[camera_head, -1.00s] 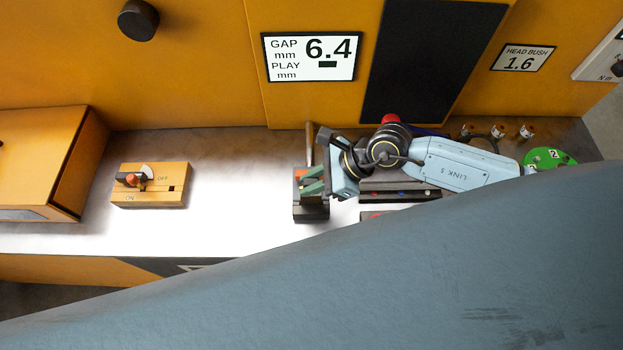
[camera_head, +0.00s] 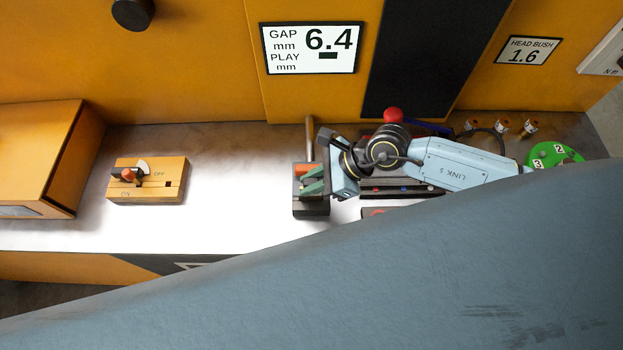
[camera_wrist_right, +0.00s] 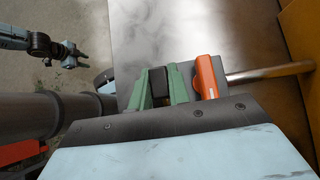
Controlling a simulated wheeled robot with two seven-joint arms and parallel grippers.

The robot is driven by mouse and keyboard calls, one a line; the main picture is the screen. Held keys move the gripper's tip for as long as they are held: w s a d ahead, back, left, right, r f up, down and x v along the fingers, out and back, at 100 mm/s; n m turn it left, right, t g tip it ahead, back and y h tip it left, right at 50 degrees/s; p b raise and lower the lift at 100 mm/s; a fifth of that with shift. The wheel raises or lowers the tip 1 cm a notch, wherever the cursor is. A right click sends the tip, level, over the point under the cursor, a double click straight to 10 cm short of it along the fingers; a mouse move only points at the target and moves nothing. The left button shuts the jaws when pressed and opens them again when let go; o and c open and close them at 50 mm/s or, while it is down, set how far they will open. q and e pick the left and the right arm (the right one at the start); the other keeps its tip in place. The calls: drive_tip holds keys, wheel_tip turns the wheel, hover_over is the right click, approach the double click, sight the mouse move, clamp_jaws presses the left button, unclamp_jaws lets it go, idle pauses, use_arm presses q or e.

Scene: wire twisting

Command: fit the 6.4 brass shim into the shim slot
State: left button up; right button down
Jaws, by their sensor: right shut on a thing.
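My right gripper (camera_head: 312,183) reaches in from the right with green fingers over a dark block (camera_head: 311,208) on the bench. The block bears an orange-red piece (camera_head: 306,168), which also shows in the right wrist view (camera_wrist_right: 208,77), just right of the fingers. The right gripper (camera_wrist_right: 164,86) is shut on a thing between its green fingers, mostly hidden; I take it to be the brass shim. The slot cannot be made out under the fingers. My left gripper (camera_wrist_right: 74,58) shows small at the upper left of the wrist view, away from the block.
A rod (camera_head: 310,138) runs from the block toward the orange wall. A yellow switch box (camera_head: 147,190) stands at left. A dark rack (camera_head: 400,190) and a green disc (camera_head: 553,154) lie to the right. The bench between switch box and block is clear. A sign (camera_head: 310,48) reads 6.4.

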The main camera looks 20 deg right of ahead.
drive_tip(key=shift+f+b, duration=0.55)
drive_tip(key=shift+f, duration=0.15)
drive_tip(key=c, duration=1.3)
unclamp_jaws()
drive_tip(key=shift+o, duration=0.2)
drive_tip(key=v, duration=1.3)
drive_tip(key=shift+r+b, duration=0.2)
drive_tip(key=shift+b, duration=0.15)
drive_tip(key=shift+d, duration=0.15)
drive_tip(key=shift+s, duration=0.1)
